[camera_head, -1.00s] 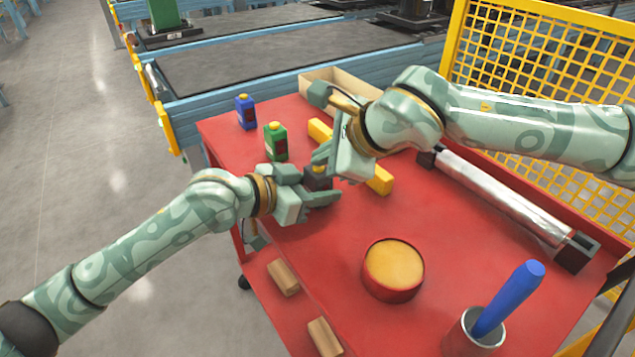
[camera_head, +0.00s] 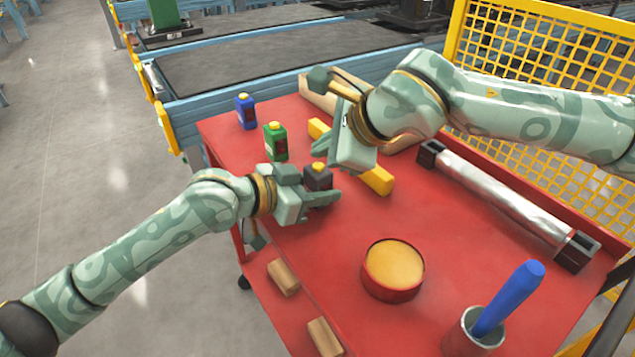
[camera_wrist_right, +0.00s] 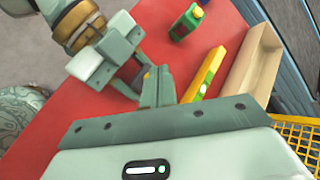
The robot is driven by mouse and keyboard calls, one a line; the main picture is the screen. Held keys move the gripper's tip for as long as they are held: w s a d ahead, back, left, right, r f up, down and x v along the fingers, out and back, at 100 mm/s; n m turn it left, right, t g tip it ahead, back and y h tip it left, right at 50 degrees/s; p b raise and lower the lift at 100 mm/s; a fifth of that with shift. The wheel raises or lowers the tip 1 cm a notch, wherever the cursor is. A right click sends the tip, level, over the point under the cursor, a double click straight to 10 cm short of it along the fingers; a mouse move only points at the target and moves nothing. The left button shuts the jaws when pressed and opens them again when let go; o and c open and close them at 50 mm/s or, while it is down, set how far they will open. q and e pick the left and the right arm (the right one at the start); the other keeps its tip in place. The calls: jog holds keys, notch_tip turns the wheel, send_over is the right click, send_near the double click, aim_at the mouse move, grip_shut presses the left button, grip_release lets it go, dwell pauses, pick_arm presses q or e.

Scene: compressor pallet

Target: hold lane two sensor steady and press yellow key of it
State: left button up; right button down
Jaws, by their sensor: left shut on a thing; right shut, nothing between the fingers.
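A dark grey sensor (camera_head: 319,180) with a yellow key (camera_head: 318,167) on top stands upright on the red cart. My left gripper (camera_head: 322,192) is shut around its body from the left. My right gripper (camera_head: 322,152) is shut and empty, just above and behind the key in the head view, apart from it. In the right wrist view the right fingers (camera_wrist_right: 158,88) hide most of the dark sensor. A green sensor (camera_head: 276,143) and a blue sensor (camera_head: 246,113), both with yellow keys, stand further back, untouched. I cannot read any lane marking.
A yellow bar (camera_head: 376,180) lies just behind the held sensor, beside an open tan box (camera_wrist_right: 253,62). A silver cylinder (camera_head: 505,198) lies at the right. A round tin (camera_head: 392,285) and a cup with a blue handle (camera_head: 474,335) stand in front.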

aim_at(323, 172)
jog(key=shift+r, duration=2.5)
pick_arm(q)
jog(key=o, duration=1.1)
jog(key=shift+o, duration=0.2)
jog(key=v, duration=1.2)
